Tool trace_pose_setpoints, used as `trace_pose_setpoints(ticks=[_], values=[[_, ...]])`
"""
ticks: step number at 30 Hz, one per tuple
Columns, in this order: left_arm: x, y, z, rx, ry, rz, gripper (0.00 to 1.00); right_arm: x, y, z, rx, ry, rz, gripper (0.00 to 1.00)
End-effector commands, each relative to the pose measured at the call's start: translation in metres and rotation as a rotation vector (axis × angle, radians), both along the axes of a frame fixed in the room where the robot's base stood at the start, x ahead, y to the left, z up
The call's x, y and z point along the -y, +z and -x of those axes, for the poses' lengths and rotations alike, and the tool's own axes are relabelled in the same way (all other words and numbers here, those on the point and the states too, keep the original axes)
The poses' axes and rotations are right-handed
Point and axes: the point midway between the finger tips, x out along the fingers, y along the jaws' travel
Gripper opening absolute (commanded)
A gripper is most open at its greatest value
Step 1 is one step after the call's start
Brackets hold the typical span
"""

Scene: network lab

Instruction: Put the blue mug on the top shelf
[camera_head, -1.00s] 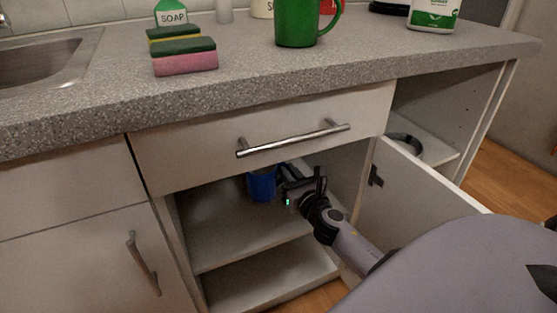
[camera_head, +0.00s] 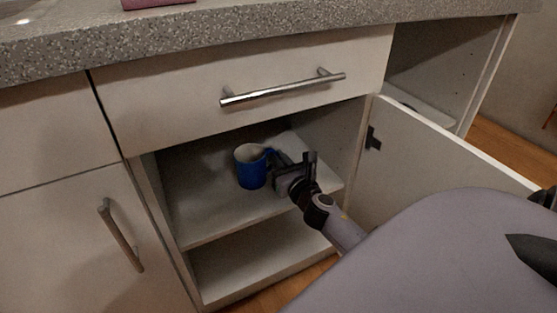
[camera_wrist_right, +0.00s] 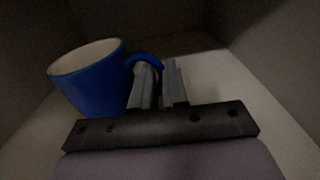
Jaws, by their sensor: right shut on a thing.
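The blue mug (camera_head: 251,172), pale inside, is upright within the open cabinet, at its upper shelf (camera_head: 205,215). I cannot tell whether its base touches the shelf. My right gripper (camera_head: 274,162) reaches in from the right and is shut on the mug's handle. In the right wrist view the mug (camera_wrist_right: 92,84) stands left of the fingers (camera_wrist_right: 158,82), tilted in the picture, with its handle at the fingertips. My left gripper is not in view.
A drawer (camera_head: 240,95) with a bar handle closes the cabinet's top. The open door (camera_head: 420,165) stands to the right of my arm. A lower shelf (camera_head: 245,265) is empty where visible. The upper shelf has bare room left of the mug.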

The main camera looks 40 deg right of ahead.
Motion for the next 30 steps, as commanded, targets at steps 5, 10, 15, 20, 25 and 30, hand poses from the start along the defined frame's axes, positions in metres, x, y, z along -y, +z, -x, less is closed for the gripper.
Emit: trace_pose_setpoints(ticks=[5, 10, 15, 20, 25, 30], values=[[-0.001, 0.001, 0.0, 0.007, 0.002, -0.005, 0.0, 0.0, 0.001, 0.0, 0.003, 0.0, -0.001, 0.0], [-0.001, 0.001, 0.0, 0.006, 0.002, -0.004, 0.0, 0.0, 0.001, 0.0, 0.003, 0.0, -0.001, 0.0], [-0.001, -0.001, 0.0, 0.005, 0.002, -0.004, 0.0, 0.0, -0.001, 0.0, 0.003, 0.0, 0.0, 0.0], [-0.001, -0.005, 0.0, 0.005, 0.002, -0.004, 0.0, 0.0, -0.004, 0.0, 0.003, 0.001, 0.0, 0.0], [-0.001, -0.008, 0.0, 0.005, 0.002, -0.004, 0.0, 0.0, -0.008, 0.0, 0.003, 0.001, 0.0, 0.0], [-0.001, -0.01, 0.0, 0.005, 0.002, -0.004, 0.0, 0.0, -0.011, 0.0, 0.003, 0.001, 0.0, 0.17]])
